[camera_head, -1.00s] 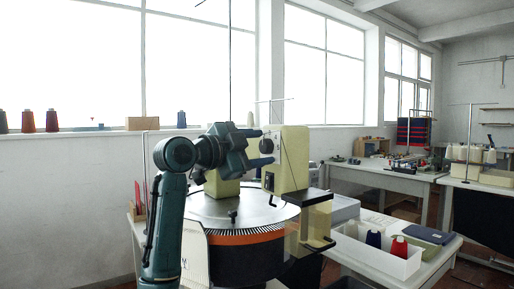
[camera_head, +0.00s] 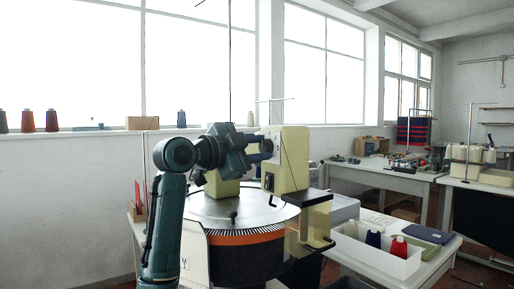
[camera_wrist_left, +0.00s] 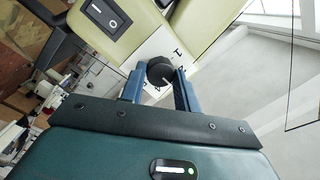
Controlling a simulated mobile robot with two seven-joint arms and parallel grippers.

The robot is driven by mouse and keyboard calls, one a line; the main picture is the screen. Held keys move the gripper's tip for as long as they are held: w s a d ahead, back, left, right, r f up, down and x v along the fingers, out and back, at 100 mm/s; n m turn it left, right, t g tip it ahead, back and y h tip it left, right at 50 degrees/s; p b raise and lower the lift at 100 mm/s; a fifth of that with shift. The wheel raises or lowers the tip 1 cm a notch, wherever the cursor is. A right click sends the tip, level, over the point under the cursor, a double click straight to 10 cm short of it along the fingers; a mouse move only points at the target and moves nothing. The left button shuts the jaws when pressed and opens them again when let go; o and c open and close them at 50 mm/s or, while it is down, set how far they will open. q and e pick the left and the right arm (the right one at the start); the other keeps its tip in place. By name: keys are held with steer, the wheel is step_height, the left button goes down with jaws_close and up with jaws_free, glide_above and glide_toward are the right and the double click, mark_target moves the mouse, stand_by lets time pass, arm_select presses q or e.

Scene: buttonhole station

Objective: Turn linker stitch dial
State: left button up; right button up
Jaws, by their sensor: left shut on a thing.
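The linker's cream head (camera_head: 293,158) stands over its round steel plate with a needle-edged rim and orange band (camera_head: 240,238). The black stitch dial (camera_wrist_left: 160,70) is on the cream housing, in front of a white scale plate (camera_wrist_left: 153,48) with dark marks. A white pointer line shows on the dial. My left gripper (camera_head: 267,146) reaches in from the left and is shut on the dial; its blue fingers (camera_wrist_left: 160,78) lie on both sides of it in the wrist view. My right gripper is not in view.
A dark rocker switch (camera_wrist_left: 106,17) sits on the housing near the dial. A small black crank (camera_head: 272,200) is below the head. At right, a white tray (camera_head: 372,258) holds blue and red yarn cones. A wall with windows stands behind.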

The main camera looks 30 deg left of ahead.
arm_select(q)
steer(key=shift+r+n+p, duration=0.1)
steer(key=shift+n+p, duration=0.35)
steer(key=shift+n, duration=0.05)
steer(key=n+p, duration=0.3)
steer(key=shift+r+g, duration=0.15)
steer(key=shift+g, duration=0.15)
steer(key=shift+n+p, duration=0.85)
steer(key=shift+n, duration=0.05)
steer(key=shift+n+g+p, duration=0.3)
steer(key=shift+n+p, duration=0.6)
steer(key=n+p, duration=0.4)
steer(key=shift+h, duration=0.4)
steer(key=n+p, duration=0.3)
steer(key=shift+g, duration=0.4)
steer(key=shift+n+p, duration=0.6)
steer(key=shift+p, duration=0.2)
steer(key=shift+h, duration=0.3)
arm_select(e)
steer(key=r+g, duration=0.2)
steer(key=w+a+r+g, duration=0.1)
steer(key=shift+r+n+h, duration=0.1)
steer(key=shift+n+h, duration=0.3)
arm_select(q)
steer(key=shift+f+n, duration=0.2)
steer(key=shift+n, duration=0.1)
